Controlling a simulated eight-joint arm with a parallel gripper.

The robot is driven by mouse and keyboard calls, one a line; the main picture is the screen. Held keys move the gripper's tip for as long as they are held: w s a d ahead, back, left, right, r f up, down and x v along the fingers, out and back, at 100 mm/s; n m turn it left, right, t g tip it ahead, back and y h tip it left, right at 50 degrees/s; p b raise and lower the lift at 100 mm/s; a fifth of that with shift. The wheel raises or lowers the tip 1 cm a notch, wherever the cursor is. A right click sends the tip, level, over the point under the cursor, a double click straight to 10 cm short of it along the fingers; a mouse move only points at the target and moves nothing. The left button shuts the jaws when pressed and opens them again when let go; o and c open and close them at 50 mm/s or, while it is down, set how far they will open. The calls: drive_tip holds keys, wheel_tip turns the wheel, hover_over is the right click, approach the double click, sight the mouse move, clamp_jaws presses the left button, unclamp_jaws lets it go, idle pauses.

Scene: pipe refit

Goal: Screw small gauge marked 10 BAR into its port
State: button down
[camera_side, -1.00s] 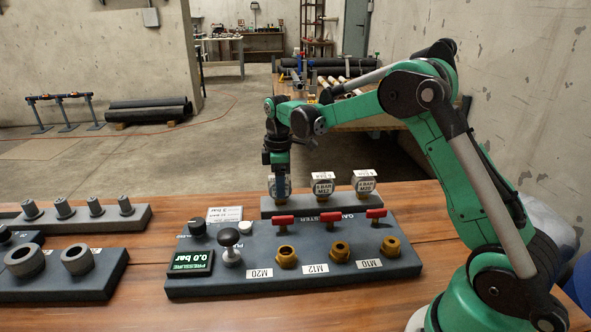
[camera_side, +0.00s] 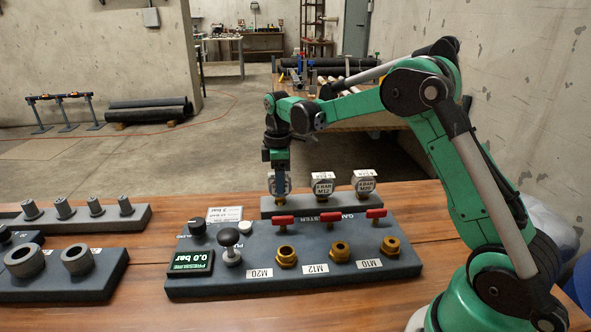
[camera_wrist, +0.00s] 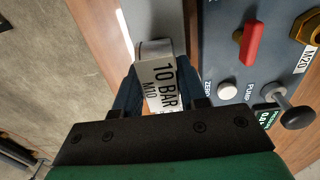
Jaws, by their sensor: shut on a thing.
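The small gauge marked 10 BAR M10 (camera_wrist: 163,83) is between my gripper's fingers in the wrist view. In the side view, this gauge (camera_side: 280,186) stands upright at the left end of the gauge rack (camera_side: 310,210). My gripper (camera_side: 280,176) points down from above and is shut on it. The fingers partly cover it, and I cannot tell whether its stem is clear of the rack. The brass M10 port (camera_side: 390,246) is the rightmost of three on the grey test bench (camera_side: 230,284).
Two other gauges, one marked M12 (camera_side: 323,186) and one at the right (camera_side: 364,183), stand in the rack. Red valve handles (camera_side: 330,217) lie between the rack and ports. A pump knob (camera_side: 229,238) rises at the bench's left. Pipe fittings (camera_side: 77,261) stand farther left.

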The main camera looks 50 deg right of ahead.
drive_tip(key=shift+r, duration=2.45)
drive_tip(key=shift+s+r, duration=0.1)
drive_tip(key=shift+s, duration=0.1)
drive_tip(key=s+d+r+m, duration=0.2)
drive_tip(key=s+r+m, duration=0.15)
drive_tip(key=s, duration=0.25)
drive_tip(key=s+d+r+m, duration=0.1)
drive_tip(key=s+r+m, duration=0.1)
drive_tip(key=s+m, duration=0.4)
drive_tip(key=s+f+m, duration=0.2)
drive_tip(key=s+m, duration=0.2)
drive_tip(key=s, duration=0.2)
drive_tip(key=s+a+f+m, duration=0.1)
drive_tip(key=s+f+m, duration=0.2)
drive_tip(key=s, duration=0.4)
drive_tip(key=shift+a+f+m, duration=0.2)
drive_tip(key=shift+a+m, duration=0.1)
drive_tip(key=shift+m, duration=0.45)
drive_tip(key=shift+f, duration=1.7)
idle(0.3)
